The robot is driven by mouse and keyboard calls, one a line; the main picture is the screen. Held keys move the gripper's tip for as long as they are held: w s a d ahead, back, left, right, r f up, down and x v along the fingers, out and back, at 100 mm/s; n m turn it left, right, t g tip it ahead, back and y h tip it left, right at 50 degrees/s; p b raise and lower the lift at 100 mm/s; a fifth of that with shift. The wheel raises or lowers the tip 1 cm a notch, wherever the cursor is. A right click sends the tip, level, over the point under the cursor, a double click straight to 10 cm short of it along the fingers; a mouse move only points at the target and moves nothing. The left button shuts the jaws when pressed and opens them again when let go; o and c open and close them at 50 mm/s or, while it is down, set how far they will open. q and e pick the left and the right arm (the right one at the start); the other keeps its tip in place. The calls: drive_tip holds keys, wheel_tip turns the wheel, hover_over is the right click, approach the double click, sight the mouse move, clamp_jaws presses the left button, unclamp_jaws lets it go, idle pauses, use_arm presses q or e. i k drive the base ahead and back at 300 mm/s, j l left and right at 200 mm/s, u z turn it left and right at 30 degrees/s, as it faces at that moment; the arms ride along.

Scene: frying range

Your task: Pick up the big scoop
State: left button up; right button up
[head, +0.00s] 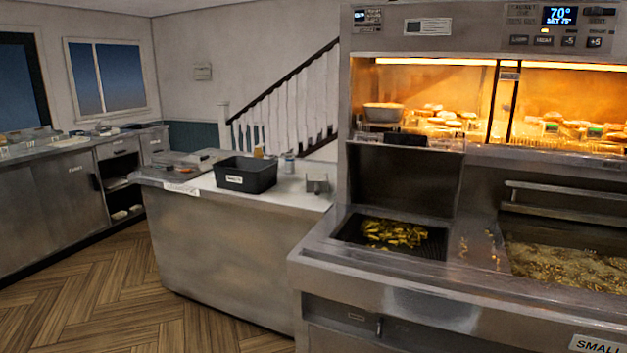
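I cannot make out a big scoop for certain in the head view. A small grey metal piece (317,183) stands on the right end of the middle counter, but its kind is too small to tell. Neither of my grippers is in view.
The frying range (420,300) fills the right side, with a dark tray of fries (395,235), a wide bin of golden pieces (565,267) and a lit warming shelf (480,140) above. A black bin (245,176) stands on the middle counter (235,235). Wooden floor (110,300) is clear at left.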

sight(317, 187)
drive_tip(key=i+j+z, duration=0.15)
drive_tip(key=i+j, duration=0.9)
drive_tip(key=i+j+z, duration=0.15)
drive_tip(key=i+j, duration=1)
